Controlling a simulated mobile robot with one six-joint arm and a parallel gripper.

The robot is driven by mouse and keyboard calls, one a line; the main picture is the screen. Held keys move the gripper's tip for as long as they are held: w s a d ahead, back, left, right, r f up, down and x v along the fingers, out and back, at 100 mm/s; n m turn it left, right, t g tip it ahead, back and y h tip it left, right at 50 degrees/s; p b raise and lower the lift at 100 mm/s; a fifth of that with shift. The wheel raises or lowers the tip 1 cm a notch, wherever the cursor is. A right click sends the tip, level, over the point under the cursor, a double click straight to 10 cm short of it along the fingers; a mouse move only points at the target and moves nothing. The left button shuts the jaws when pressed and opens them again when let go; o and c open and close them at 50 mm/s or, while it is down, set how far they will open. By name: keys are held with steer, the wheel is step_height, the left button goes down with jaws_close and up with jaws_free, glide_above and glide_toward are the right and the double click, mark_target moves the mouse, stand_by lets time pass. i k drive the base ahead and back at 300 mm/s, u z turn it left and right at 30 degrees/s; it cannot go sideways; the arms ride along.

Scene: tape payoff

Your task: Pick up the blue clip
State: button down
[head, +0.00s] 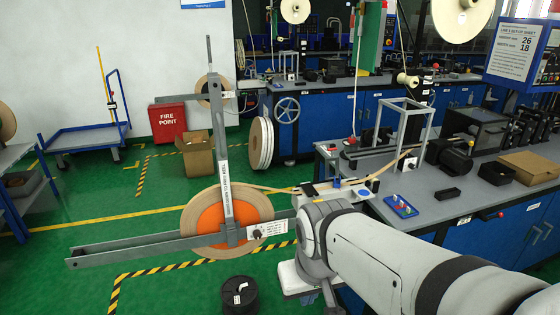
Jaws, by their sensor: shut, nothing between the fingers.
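A small blue tray (409,213) lies on the grey bench near its front left corner, with several small red, white and green pieces on it. I cannot pick out a blue clip for certain against the blue tray. A small blue part (337,182) stands on the fixture to the left, and a flat blue disc (364,193) lies beside it. My arm reaches in from the lower right. My gripper (332,298) hangs low at the bottom of the view, partly hidden by the arm; it is shut and empty, left of and below the tray.
A tape reel (254,204) with an orange core hangs on a grey frame at left, its tape running to the bench. A black drum (238,295) stands on the floor. A wire-like grey frame (402,118), black boxes (497,173) and a cardboard box (532,166) occupy the bench.

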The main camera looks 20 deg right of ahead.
mark_target(337, 184)
steer(key=u, duration=2)
steer(key=i, duration=1.5)
steer(key=z, duration=3.7)
